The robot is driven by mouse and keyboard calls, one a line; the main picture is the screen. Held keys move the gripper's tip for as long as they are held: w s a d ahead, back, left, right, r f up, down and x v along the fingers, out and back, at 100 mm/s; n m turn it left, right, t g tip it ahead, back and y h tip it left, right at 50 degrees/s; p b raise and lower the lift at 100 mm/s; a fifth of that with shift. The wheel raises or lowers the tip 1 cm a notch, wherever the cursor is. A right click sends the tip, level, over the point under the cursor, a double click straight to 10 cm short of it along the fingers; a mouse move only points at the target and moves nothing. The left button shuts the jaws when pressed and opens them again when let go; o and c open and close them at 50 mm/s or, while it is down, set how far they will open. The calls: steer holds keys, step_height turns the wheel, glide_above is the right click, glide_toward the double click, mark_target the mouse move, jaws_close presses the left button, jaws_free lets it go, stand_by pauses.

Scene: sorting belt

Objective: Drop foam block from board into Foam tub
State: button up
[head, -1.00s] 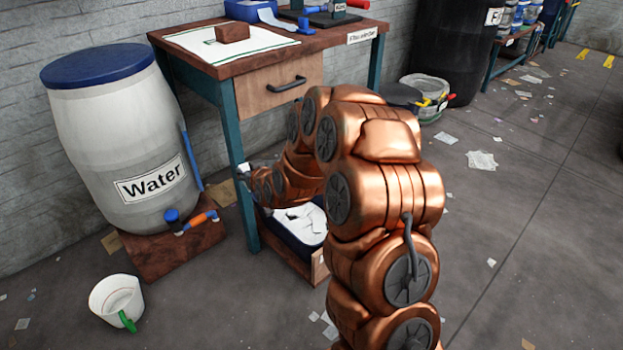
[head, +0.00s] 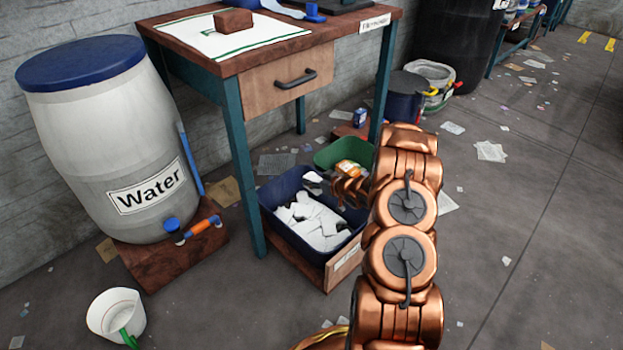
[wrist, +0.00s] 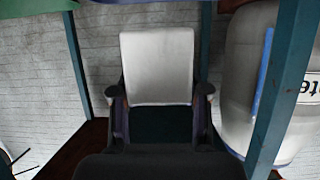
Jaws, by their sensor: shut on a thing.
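A white foam block (wrist: 157,65) stands upright between the two dark fingers of my gripper (wrist: 159,94) in the wrist view. The gripper is shut on it. In the head view my copper arm reaches down beside the table and hides most of the gripper. A dark blue tub (head: 292,237) full of white foam-like pieces sits low under the table's front. The label on the wooden front below it is too small to read. I cannot tell exactly how high the block is above the tub.
A green tub (head: 335,150) with orange items stands behind the blue one. The wooden table (head: 227,67) carries a white mat (head: 195,35) with a brown block (head: 233,21). Its teal legs flank the tubs. A water barrel (head: 95,140) stands left; a white bucket (head: 113,315) is on the floor.

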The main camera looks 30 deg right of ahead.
steer(key=shift+s+d+f, duration=0.1)
steer(key=shift+d+f, duration=0.15)
steer(key=shift+f, duration=0.25)
steer(key=shift+s+d+f, duration=0.1)
steer(key=shift+d+f, duration=0.1)
steer(key=shift+f, duration=0.25)
step_height(320, 180, down, 6)
steer(key=b, duration=0.4)
steer(key=shift+r+b, duration=0.1)
steer(key=shift+b, duration=0.2)
steer(key=o, duration=0.8)
steer(key=v, duration=1.2)
